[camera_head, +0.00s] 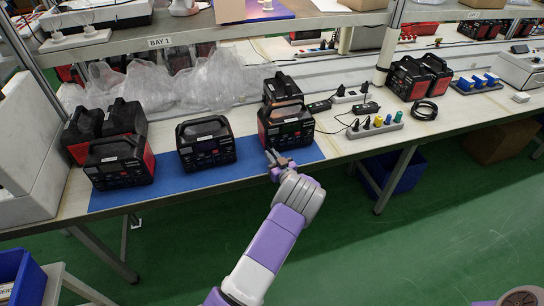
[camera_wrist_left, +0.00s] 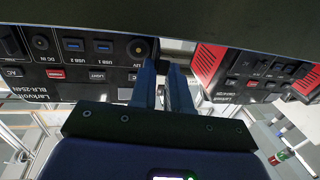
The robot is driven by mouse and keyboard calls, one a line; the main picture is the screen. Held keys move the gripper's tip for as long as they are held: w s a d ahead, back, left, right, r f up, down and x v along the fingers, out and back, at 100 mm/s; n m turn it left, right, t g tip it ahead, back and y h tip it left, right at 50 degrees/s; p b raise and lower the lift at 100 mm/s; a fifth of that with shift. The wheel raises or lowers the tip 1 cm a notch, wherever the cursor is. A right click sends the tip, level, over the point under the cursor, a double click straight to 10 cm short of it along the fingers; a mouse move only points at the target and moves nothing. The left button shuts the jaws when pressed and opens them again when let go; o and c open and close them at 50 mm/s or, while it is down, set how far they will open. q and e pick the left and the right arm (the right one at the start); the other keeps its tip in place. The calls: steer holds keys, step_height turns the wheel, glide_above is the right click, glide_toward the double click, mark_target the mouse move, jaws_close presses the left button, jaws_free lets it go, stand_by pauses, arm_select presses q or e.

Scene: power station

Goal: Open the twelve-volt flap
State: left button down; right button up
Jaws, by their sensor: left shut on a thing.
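The power station (camera_head: 285,130) in front of my left gripper (camera_head: 273,156) stands at the right end of the blue mat, with a dark front and red sides. The left wrist view shows its front panel (camera_wrist_left: 75,75) close up, with USB ports and a round 12V socket (camera_wrist_left: 138,48) at its end. The left fingers (camera_wrist_left: 162,85) are close together beside this socket. They are shut on the twelve-volt flap, which is mostly hidden between the fingertips. My right gripper is not in view.
Another power station (camera_head: 206,145) stands to the left on the blue mat (camera_head: 175,187), with a gap between. More stations (camera_head: 118,160) are further left. A power strip (camera_head: 375,126) and black cables lie to the right. A shelf (camera_head: 180,35) runs above the bench.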

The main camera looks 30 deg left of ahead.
mark_target(266, 145)
arm_select(q)
steer(key=shift+s, duration=0.1)
